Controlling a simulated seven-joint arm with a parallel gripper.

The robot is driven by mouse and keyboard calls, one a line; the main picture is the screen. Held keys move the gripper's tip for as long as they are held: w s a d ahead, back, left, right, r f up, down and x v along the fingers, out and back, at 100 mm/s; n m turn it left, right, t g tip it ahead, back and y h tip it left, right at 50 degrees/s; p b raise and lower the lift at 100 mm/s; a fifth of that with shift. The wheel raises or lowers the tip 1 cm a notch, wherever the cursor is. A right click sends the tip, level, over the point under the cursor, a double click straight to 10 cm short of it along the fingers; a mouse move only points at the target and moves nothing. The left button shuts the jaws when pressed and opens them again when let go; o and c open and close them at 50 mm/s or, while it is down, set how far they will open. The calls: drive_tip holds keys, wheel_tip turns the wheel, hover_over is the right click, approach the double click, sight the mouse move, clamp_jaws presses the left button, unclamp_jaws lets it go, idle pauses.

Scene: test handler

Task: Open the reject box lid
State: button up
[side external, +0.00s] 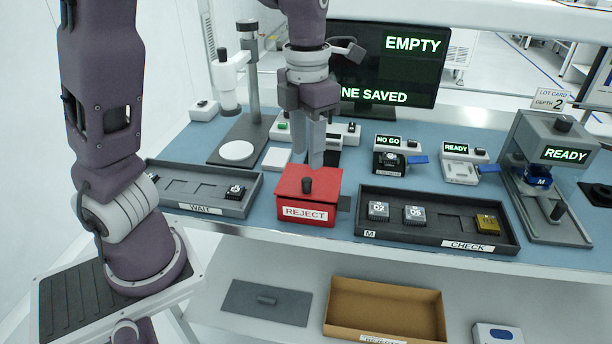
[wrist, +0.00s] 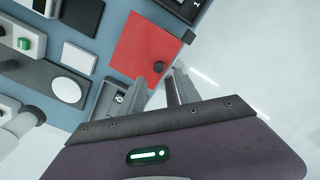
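The red reject box (side external: 308,212) stands at the front edge of the blue bench, with a white REJECT label on its front.
The WAIT tray (side external: 200,208) lies left of the box and the CHECK tray (side external: 450,234) right of it, both close. A microscope-like stand (side external: 252,80) rises behind. A cardboard bin (side external: 345,318) sits on the lower shelf.

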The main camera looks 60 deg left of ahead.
sight(307, 180)
wheel_tip(307, 180, down, 7)
drive_tip(key=shift+f, duration=0.1)
clamp_jaws()
idle(1.5)
